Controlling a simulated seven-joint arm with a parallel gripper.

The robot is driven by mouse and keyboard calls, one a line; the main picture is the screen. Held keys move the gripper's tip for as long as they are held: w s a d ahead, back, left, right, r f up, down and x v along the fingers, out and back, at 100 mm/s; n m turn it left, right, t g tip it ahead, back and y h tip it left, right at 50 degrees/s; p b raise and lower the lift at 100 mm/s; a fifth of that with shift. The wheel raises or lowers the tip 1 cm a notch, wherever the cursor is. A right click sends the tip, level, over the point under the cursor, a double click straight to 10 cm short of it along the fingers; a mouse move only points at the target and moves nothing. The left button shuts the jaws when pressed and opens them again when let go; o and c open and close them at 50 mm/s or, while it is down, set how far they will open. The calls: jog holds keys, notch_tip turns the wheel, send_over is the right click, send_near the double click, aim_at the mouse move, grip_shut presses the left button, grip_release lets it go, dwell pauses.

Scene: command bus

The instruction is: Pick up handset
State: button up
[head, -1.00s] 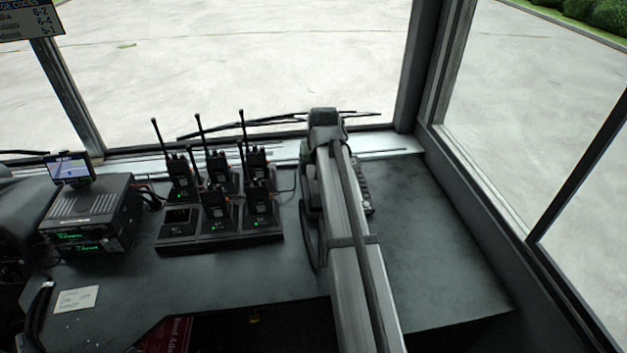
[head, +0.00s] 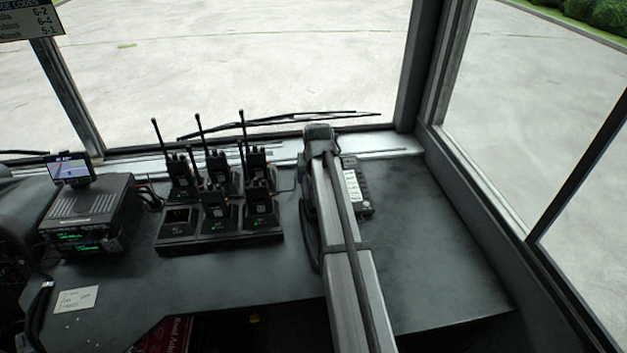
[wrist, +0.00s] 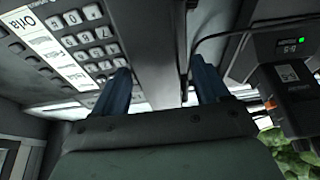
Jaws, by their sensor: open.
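A desk phone with a keypad (head: 355,187) stands on the dashboard, partly hidden behind my arm. Its keypad and white labels (wrist: 62,55) show upside down at the upper left of the wrist view. A dark curved edge, which looks like the handset (head: 308,238), shows just left of my arm; most of it is hidden. In the wrist view my gripper (wrist: 160,66) is open, its two blue-grey fingers on either side of a long dark shape that looks like the handset (wrist: 160,40). I cannot tell whether they touch it. In the head view my arm hides the fingers.
A charger rack (head: 220,240) with several radios (head: 215,205) and upright antennas stands left of the phone. A radio unit (head: 88,215) with a small screen is farther left. The windscreen is behind.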

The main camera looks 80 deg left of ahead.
jog(key=shift+f, duration=0.25)
dwell(0.5)
jog(key=shift+c, duration=0.2)
